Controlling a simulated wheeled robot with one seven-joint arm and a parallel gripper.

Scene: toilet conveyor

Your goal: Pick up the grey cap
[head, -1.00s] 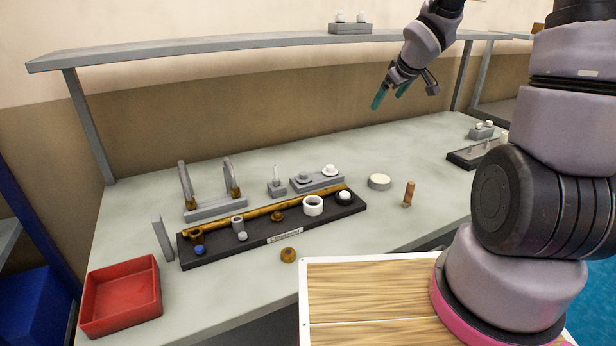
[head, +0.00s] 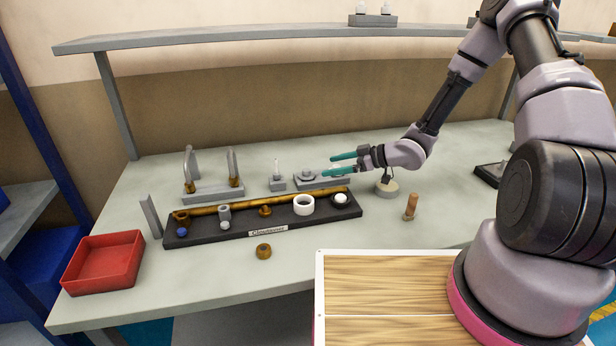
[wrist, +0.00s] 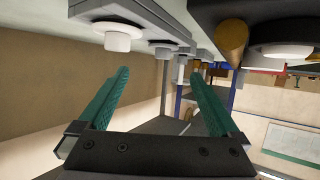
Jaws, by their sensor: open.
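The grey cap (head: 306,174) sits on the left part of a low grey two-place block (head: 316,184) behind the black tray. My gripper (head: 330,163) is open and empty, its teal fingers pointing left, at the right of the cap and apart from it. In the upside-down wrist view, the grey cap (wrist: 163,51) shows past the white cap (wrist: 118,38), above the gap between the fingers (wrist: 159,76). In the head view the fingers partly hide the block's right end and the white cap.
The black tray (head: 240,233) in front holds a brass bar and several small parts. A grey block with a thin pin (head: 277,181) stands left of the cap. A round pale disc (head: 387,190) and an orange-brown cylinder (head: 411,207) stand right. A red bin (head: 104,262) is far left.

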